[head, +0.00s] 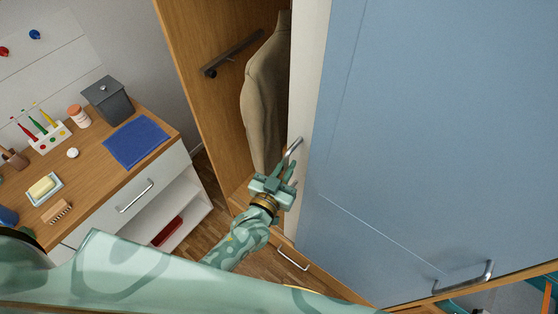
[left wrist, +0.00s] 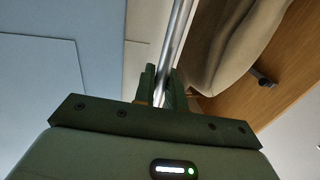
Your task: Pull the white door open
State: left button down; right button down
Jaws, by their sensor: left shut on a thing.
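The white door (head: 305,85) shows as a narrow upright strip between the open wardrobe interior and a large blue panel. Its metal handle (head: 294,149) is near the strip's lower part. My left gripper (head: 280,172) is at the handle, shut on it. The left wrist view shows the bar of the handle (left wrist: 174,45) running up from between the fingers (left wrist: 160,88). The door stands open: a beige coat (head: 265,95) hangs in the wooden wardrobe (head: 205,75) beside it. My right gripper is in neither view.
The blue panel (head: 430,120) fills the right side, with a handle (head: 465,277) low down. A wooden-topped desk (head: 95,165) with a drawer and small items stands at left. A wooden drawer front with a handle (head: 292,260) is below the wardrobe opening. Some floor (head: 205,175) shows between desk and wardrobe.

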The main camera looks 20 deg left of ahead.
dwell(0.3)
pick_arm(q)
jog(key=c, duration=1.6)
grip_release()
jog(key=shift+a, duration=0.1)
jog(key=shift+o, duration=0.2)
jog(key=s+a+b, duration=0.1)
jog(key=s+a, duration=0.2)
jog(key=s, duration=1.3)
